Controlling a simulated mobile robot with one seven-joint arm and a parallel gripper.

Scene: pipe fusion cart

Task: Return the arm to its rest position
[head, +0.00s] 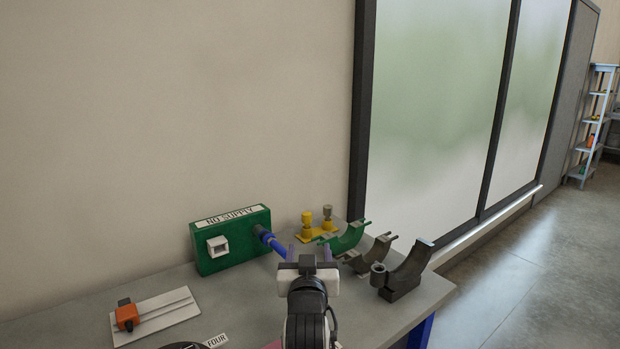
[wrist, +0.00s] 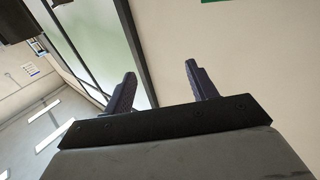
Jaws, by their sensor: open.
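My gripper (head: 309,252) is in the lower middle of the head view, over the grey cart top (head: 237,301). Its two fingers stand apart with nothing held between them. In the wrist view my gripper (wrist: 161,72) also shows its fingers spread and empty, with a plain wall and window frame behind them. My arm hides part of the cart top. The end of a blue pipe piece (head: 270,240) by the green box lies close to the left of my gripper in the picture; I cannot tell whether they touch.
Yellow fittings (head: 316,228), a green curved clamp (head: 349,238) and dark curved clamps (head: 408,272) sit to the right. An orange block (head: 127,316) is on a white plate at front left. Open floor (head: 530,285) lies right.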

